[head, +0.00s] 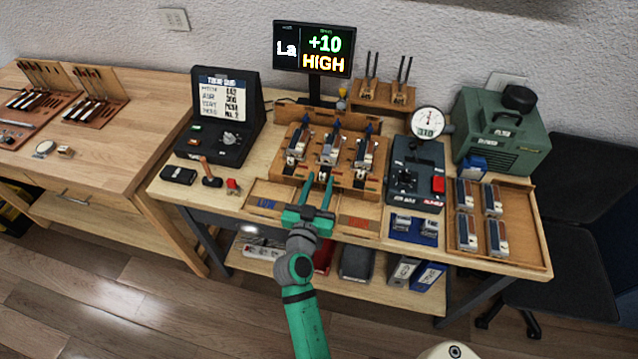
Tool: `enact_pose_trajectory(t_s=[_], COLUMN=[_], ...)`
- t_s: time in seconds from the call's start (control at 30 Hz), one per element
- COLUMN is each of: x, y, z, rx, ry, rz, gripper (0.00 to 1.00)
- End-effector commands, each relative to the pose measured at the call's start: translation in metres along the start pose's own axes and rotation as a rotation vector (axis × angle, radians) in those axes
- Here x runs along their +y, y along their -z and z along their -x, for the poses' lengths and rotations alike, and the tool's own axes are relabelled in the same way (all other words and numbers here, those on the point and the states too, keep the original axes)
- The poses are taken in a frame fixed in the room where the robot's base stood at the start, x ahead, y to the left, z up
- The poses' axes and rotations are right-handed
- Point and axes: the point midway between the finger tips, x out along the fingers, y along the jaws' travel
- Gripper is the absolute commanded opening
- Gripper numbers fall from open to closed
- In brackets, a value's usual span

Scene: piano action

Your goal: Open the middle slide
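A wooden fixture (350,183) stands at the middle of the workbench and bears three metal units side by side with blue pointed parts behind them. The middle unit (330,150) stands between the left unit (297,143) and the right unit (366,155). Which part of the middle unit is its slide is too small to tell. My gripper (318,181) is at the fixture's front edge, in front of the middle unit. Its two green fingers are apart, point toward the fixture and hold nothing visible. Whether the fingertips touch the fixture cannot be told.
A monitor (314,50) behind reads "La +10 HIGH". A black console (221,115) stands left, and a dial-gauge device (416,175) right. A wooden tray (528,228) with several units lies at the right end. Shallow wooden trays (352,223) line the front edge.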

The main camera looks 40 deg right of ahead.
Motion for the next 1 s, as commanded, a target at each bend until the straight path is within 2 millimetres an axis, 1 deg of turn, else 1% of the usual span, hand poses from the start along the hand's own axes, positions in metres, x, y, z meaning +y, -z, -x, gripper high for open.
enact_pose_trajectory(t_s=[0.07, 0.17, 0.5, 0.6, 0.8, 1.0], x=[0.0, -0.001, -0.001, -0.001, -0.001, -0.001], y=[0.0, -0.001, -0.001, -0.001, -0.001, 0.0], z=[0.004, 0.014, 0.076, 0.09, 0.106, 0.108], rx=[0.0, -0.002, -0.001, -0.002, -0.001, 0.0], ry=[0.001, 0.004, 0.004, 0.004, 0.002, 0.002], rz=[0.001, 0.002, 0.003, 0.002, 0.001, 0.0], gripper=[0.34, 0.34, 0.34, 0.34, 0.34, 0.34])
